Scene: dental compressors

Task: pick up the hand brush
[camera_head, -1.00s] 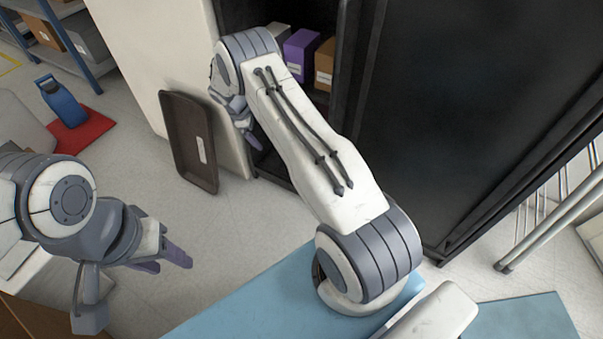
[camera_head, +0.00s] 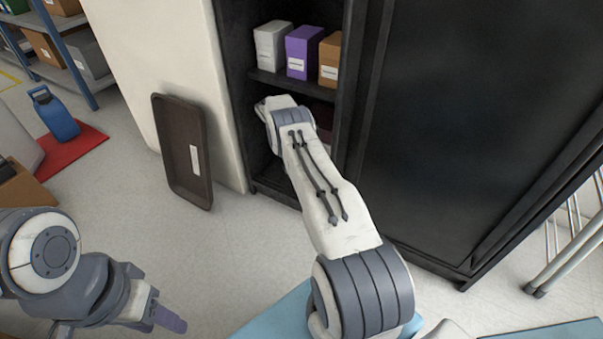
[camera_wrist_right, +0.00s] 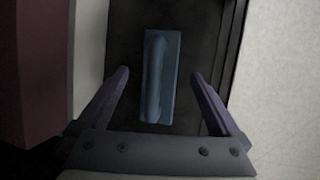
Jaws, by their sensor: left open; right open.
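The hand brush (camera_wrist_right: 161,78) shows in the right wrist view as a blue, long piece lying on a dark surface, its long side running up and down the picture. My right gripper (camera_wrist_right: 165,85) is open, its two purple fingers on either side of the lower part of the brush as seen, with gaps on both sides. It does not visibly touch the brush. In the head view the right arm reaches into the black cabinet, and its fingers and the brush are hidden there. My left gripper (camera_head: 172,320) is open and empty at the lower left, over the floor.
The black cabinet (camera_head: 362,90) has a shelf (camera_head: 290,84) with a white, a purple (camera_head: 304,52) and an orange-brown box above my right arm. A dark tray (camera_head: 183,150) leans on the pale panel left of it. A blue jug (camera_head: 55,115) stands on a red mat.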

